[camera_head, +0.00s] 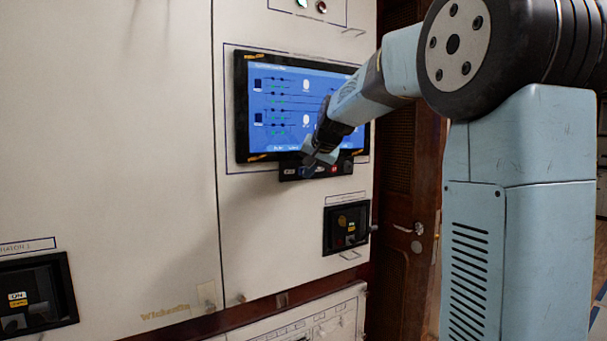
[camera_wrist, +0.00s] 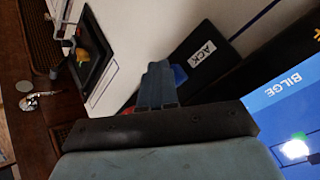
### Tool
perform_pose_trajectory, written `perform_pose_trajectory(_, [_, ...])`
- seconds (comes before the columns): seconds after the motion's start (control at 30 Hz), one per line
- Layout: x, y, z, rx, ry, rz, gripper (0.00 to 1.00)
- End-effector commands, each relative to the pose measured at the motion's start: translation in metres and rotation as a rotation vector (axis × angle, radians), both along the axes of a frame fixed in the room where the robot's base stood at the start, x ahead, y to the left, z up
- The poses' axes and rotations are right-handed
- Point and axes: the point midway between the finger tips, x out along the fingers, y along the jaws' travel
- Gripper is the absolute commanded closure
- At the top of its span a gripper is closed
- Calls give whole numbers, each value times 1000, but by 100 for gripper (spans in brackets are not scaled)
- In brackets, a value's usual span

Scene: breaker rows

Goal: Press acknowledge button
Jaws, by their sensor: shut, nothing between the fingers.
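A dark button strip (camera_head: 344,163) is mounted under the screen on the white cabinet. In the wrist view, a white label reading ACK (camera_wrist: 203,53) sits on this strip. A blue button (camera_wrist: 180,75) beside the label is partly hidden behind my fingers. My gripper (camera_wrist: 160,68) is shut and empty, its fingertips at the blue button. I cannot tell whether they touch it. In the head view my gripper (camera_head: 311,163) is in front of the strip's left part. A red button (camera_head: 334,169) shows to its right.
A lit blue screen (camera_head: 283,105) with a black frame is just above the strip, close to my wrist. A black breaker unit (camera_head: 347,227) with a handle is below right. Another breaker unit (camera_head: 37,296) is at lower left. A wooden door (camera_head: 403,210) stands at right.

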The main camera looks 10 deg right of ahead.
Motion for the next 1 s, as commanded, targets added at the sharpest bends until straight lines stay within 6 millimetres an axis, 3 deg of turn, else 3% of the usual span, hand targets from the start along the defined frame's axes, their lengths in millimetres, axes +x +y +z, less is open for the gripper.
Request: perform_pose_trajectory(1.0, [9, 4, 2, 0, -1, 1, 100])
